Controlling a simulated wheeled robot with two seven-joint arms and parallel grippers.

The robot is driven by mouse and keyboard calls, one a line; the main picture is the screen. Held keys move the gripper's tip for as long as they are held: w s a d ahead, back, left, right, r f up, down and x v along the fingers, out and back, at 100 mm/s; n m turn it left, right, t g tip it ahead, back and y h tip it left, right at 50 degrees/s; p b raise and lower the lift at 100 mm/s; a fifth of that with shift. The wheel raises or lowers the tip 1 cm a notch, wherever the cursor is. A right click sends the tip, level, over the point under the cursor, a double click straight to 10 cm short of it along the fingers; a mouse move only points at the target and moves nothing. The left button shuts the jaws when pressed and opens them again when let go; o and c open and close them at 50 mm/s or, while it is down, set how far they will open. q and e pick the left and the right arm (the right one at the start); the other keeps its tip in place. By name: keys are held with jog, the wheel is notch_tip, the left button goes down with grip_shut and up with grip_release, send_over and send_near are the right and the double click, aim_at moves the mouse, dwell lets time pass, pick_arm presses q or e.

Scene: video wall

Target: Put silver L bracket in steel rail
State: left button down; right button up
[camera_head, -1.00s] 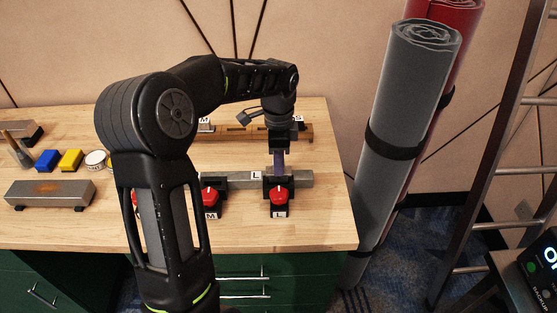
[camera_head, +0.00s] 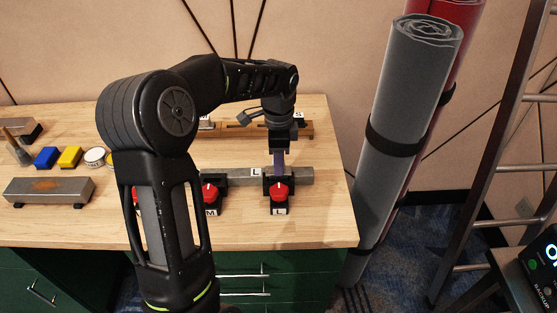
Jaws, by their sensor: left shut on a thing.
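The steel rail (camera_head: 300,177) is a grey bar lying across the front right of the wooden table, with a white L label on it. Black clamps with red knobs stand at its front, the right one (camera_head: 278,191) marked L and the other (camera_head: 209,195) marked M. My left gripper (camera_head: 279,151) points down over the L clamp, shut on a narrow bluish-silver piece, seemingly the L bracket (camera_head: 279,163). The bracket is upright, its lower end at the rail behind the red knob. I cannot tell whether it is seated. My right gripper is not in view.
A wooden rack (camera_head: 240,131) with letter labels stands behind the rail. Rolled mats (camera_head: 405,100) lean just beyond the table's right edge.

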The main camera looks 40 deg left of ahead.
pick_arm(q)
jog(key=shift+f, duration=0.5)
dwell(0.4)
jog(key=shift+f+b, duration=0.4)
jog(key=shift+b, duration=0.05)
jog(key=shift+f, duration=0.2)
jog(key=c, duration=1.1)
grip_release()
jog(key=shift+o, duration=0.4)
jog(key=o, duration=0.4)
jog(key=shift+f, duration=0.1)
